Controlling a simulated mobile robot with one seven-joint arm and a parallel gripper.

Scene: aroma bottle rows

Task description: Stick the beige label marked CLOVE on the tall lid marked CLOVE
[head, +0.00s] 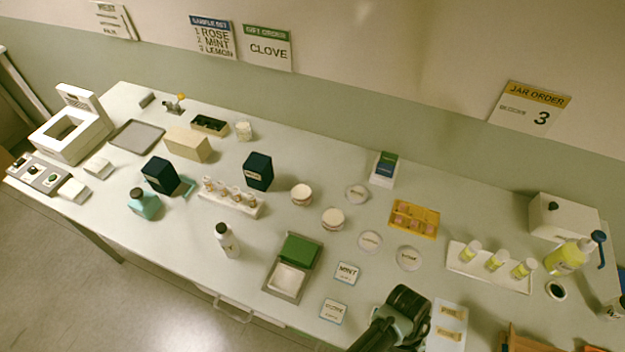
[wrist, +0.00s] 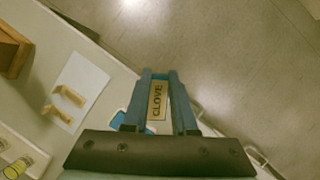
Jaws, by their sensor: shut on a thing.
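My gripper (wrist: 159,76) is shut on the beige label marked CLOVE (wrist: 157,98), whose lettering shows between the two fingers in the wrist view. In the head view my gripper (head: 408,302) is above the front of the table, left of the white label sheet (head: 447,341); the held label is hidden there. Two taller round lids, one (head: 302,194) farther back and one (head: 333,218) nearer, stand mid-table, apart from my gripper. Their marks are too small to read, so I cannot tell which is CLOVE.
Flatter round lids (head: 370,241) lie near the taller ones. Square cards marked MINT (head: 347,272) and CLOVE (head: 334,311) lie left of my gripper. A grey tray with a green pad (head: 299,249) is farther left. A white rack (head: 490,271) of yellow bottles stands right.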

